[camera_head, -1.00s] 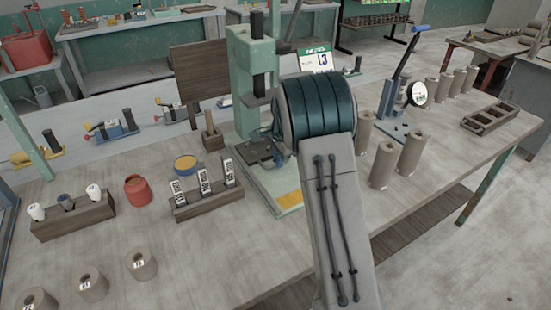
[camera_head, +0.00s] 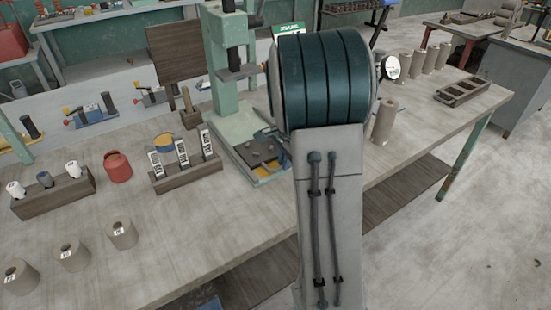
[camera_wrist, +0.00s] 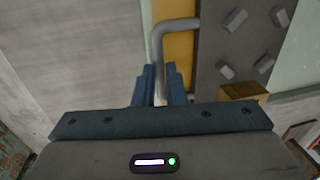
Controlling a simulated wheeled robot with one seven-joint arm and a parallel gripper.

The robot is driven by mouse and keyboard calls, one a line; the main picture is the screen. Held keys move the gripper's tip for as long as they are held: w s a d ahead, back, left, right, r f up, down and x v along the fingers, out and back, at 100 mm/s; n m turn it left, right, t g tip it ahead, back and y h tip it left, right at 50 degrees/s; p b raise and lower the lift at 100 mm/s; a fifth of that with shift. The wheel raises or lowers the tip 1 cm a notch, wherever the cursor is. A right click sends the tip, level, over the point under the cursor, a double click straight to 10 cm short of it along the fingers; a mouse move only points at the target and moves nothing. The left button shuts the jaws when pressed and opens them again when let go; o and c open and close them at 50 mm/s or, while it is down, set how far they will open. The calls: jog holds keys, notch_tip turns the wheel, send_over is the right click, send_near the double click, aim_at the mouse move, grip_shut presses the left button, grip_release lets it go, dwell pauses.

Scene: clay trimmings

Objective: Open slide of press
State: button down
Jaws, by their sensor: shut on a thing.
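The pale green press (camera_head: 232,118) stands on the bench, partly behind my arm. Its dark slide plate (camera_head: 258,154) with small studs lies on the press base, close to the front edge. In the wrist view the slide plate (camera_wrist: 240,45) is at the upper right, and its bent grey handle (camera_wrist: 158,45) reaches over a yellow strip (camera_wrist: 178,50). My gripper (camera_wrist: 160,85) has its blue fingers closed around the handle's end. In the head view my arm hides most of the gripper and the handle.
A wooden rack (camera_head: 187,172) with labelled pieces and a red pot (camera_head: 117,167) stand left of the press. Grey clay cylinders (camera_head: 122,233) stand at the front left, another (camera_head: 384,122) to the right. The bench front between the cylinders and my arm is clear.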

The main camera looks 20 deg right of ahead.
jog(key=c, duration=1.5)
grip_release()
jog(key=r, duration=0.4)
jog(key=s+r, duration=0.1)
jog(key=r, duration=0.4)
jog(key=s+r+p, duration=0.1)
jog(key=r, duration=0.3)
jog(key=shift+s+d+r, duration=0.2)
jog(key=shift+r, duration=0.1)
jog(key=shift+a, duration=0.1)
jog(key=s+a+n+p, duration=0.1)
jog(key=s+a+n, duration=0.4)
jog(key=s, duration=0.1)
jog(key=s+a+n+p, duration=0.1)
jog(key=s+a+n, duration=0.3)
jog(key=s, duration=0.3)
jog(key=s+a+n+p, duration=0.1)
jog(key=s+a+n, duration=0.4)
jog(key=s+n, duration=0.1)
jog(key=shift+s+a+f+n+t+p, duration=0.3)
jog(key=shift+s+f+n+t+p, duration=0.1)
